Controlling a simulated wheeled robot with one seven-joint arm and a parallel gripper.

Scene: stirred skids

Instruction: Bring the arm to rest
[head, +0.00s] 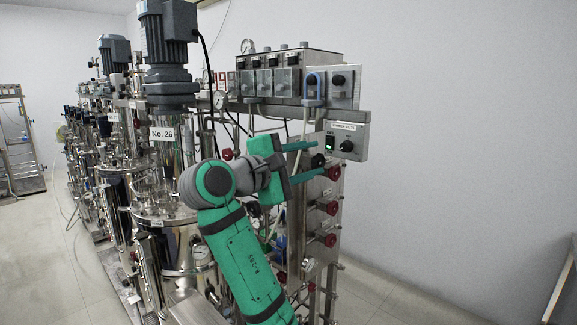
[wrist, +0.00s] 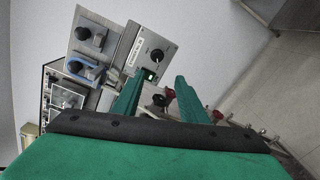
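My gripper (head: 312,159) is green, with two parallel fingers set apart and nothing visible between them. It points right, toward the small grey control box (head: 347,137) with a black knob and a lit green switch. In the wrist view, the open fingers of my gripper (wrist: 155,88) point up the picture, and the control box (wrist: 148,55) lies just beyond them. I cannot tell whether a fingertip touches the box. My green and grey arm is raised and bent in front of the skid.
A steel vessel with a grey motor (head: 167,50), labelled No. 26, stands left of my arm. Red valve knobs (head: 331,208) line the panel below my gripper. A blue clamp-like part (head: 314,86) hangs above. Clear floor (head: 375,295) lies at the right.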

